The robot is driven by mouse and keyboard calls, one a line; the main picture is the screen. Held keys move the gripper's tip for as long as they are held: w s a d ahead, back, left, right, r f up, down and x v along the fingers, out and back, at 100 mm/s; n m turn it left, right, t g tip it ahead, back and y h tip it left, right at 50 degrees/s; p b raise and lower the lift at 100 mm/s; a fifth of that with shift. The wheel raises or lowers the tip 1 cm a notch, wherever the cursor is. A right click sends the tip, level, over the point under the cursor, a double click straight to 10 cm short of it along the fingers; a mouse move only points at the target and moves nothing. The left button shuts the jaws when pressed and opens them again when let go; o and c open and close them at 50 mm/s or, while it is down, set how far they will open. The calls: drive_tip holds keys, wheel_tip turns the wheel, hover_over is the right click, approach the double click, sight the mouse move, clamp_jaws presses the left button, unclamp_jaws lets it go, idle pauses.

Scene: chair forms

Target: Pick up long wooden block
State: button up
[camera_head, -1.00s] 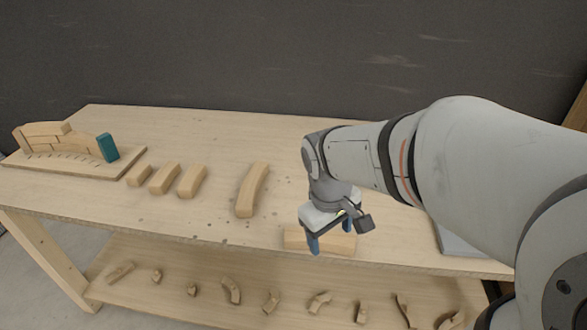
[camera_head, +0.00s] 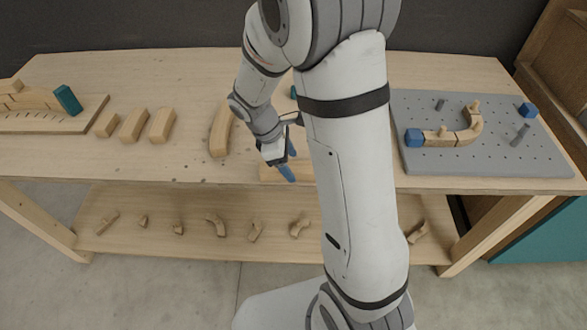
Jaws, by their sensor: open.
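A long straight wooden block (camera_head: 269,173) lies near the front edge of the workbench, left of my upright arm link. My gripper and arm hide its middle and right end. My gripper (camera_head: 288,164) is open, with blue fingertips, and points down at the block from above. I cannot tell whether the fingers touch it or straddle it. A long curved wooden block (camera_head: 221,131) lies just to the left of my gripper.
Several shorter wooden blocks (camera_head: 134,125) stand to the left. A board (camera_head: 88,115) at the far left holds a wooden assembly and a teal block (camera_head: 67,99). A grey pegboard (camera_head: 480,160) with a curved wooden piece (camera_head: 468,127) lies right. Small pieces rest on the lower shelf (camera_head: 190,247).

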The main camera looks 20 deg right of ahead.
drive_tip(key=shift+x, duration=1.25)
drive_tip(key=c, duration=1.2)
